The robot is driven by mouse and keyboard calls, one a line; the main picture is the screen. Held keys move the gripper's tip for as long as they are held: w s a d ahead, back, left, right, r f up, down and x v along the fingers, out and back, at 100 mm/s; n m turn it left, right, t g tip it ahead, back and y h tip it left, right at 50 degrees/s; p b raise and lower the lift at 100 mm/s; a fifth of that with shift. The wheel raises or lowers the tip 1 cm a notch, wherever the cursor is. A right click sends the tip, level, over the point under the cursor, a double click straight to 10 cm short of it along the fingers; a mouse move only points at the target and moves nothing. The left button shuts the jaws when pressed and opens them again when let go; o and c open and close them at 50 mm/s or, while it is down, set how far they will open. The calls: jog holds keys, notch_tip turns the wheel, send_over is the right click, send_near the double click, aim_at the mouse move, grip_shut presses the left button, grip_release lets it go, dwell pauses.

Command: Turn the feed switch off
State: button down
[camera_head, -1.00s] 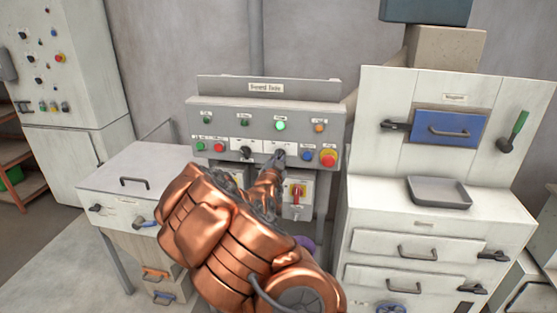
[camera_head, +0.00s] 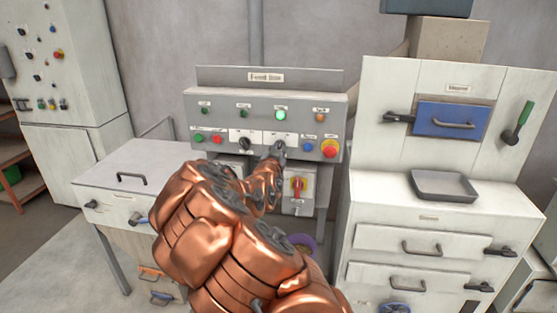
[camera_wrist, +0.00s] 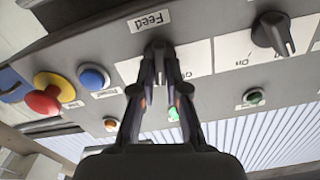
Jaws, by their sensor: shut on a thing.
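The feed switch (camera_wrist: 157,47) is a dark rotary knob on a white plate, beside a label reading "Feed" in the wrist view. My gripper (camera_wrist: 162,62) has its two fingers closed around this knob. In the head view my gripper (camera_head: 278,150) is at the front of the grey control panel (camera_head: 222,122), and it largely hides the knob there. A green lamp (camera_head: 280,115) above the switch is lit; it also shows in the wrist view (camera_wrist: 173,114). The knob's exact pointing direction is hard to tell between the fingers.
Another black rotary switch (camera_head: 245,144) is left of the feed switch. A blue button (camera_head: 308,147) and a red-and-yellow emergency stop (camera_head: 330,148) are close on the right. A red-handled isolator (camera_head: 298,188) is below. A cabinet with a grey tray (camera_head: 443,185) stands right.

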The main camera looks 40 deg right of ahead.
jog(key=n+b, duration=0.7)
jog(key=n, duration=0.1)
jog(key=shift+w+n, duration=0.15)
jog(key=shift+n, duration=0.15)
jog(key=shift+a+b, duration=0.1)
jog(key=shift+b, duration=0.2)
jog(key=c, duration=1.2)
grip_release()
jog(key=shift+v, duration=6)
